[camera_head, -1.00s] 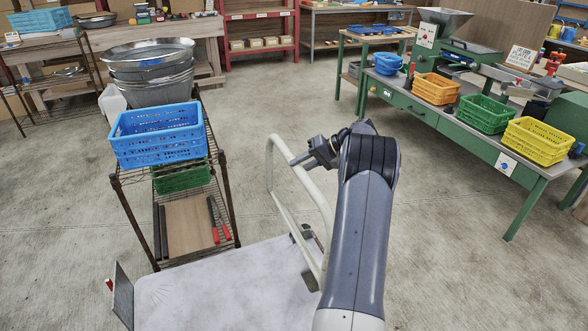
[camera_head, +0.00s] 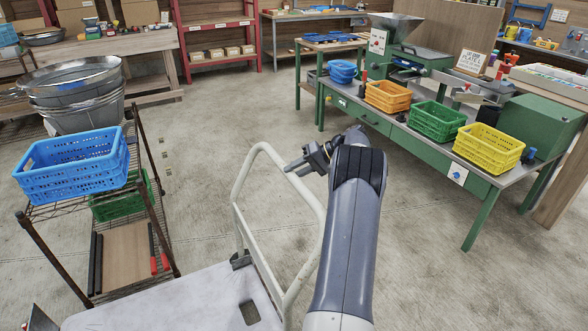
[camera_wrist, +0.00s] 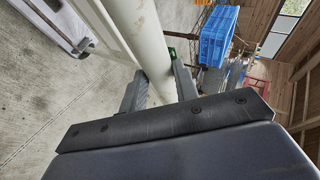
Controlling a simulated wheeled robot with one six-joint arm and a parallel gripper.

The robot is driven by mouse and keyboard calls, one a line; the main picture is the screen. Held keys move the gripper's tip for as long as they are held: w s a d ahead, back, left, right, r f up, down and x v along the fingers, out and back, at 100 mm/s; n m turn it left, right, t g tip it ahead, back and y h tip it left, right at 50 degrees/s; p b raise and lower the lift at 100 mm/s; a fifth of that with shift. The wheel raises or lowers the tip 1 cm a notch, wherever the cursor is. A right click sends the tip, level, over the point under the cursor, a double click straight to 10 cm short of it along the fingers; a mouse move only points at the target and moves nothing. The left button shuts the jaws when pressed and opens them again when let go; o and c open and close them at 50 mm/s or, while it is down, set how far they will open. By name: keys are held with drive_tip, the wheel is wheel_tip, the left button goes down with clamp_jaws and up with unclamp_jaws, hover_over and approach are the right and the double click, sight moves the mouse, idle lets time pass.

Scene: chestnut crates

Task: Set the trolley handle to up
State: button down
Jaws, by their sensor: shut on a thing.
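The trolley handle (camera_head: 311,197) is a cream tubular loop at the end of the pale trolley deck (camera_head: 190,303) in the head view. It stands raised from the deck; its exact tilt is hard to tell. My gripper (camera_head: 292,167) is at the upper bar of the loop. In the wrist view, the thick pale tube (camera_wrist: 145,40) runs between the two fingers of my gripper (camera_wrist: 160,88), which are shut on it. A dark bracket (camera_head: 240,261) shows at the foot of the handle. My arm hides part of the handle's right side.
A wire shelf (camera_head: 150,205) with a blue crate (camera_head: 75,182) stands close on the left of the trolley. A green workbench (camera_head: 400,133) with orange, green and yellow crates stands at the right. Concrete floor beyond the handle is clear.

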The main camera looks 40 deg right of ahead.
drive_tip(key=shift+s+d+f, duration=0.1)
drive_tip(key=shift+f, duration=0.35)
drive_tip(key=shift+s+d+f, duration=0.1)
drive_tip(key=shift+f, duration=0.3)
drive_tip(key=c, duration=1.1)
unclamp_jaws()
drive_tip(key=shift+w, duration=0.15)
drive_tip(key=shift+r, duration=0.15)
drive_tip(key=v, duration=1)
drive_tip(key=shift+d+r+p, duration=0.2)
drive_tip(key=shift+d+p, duration=0.1)
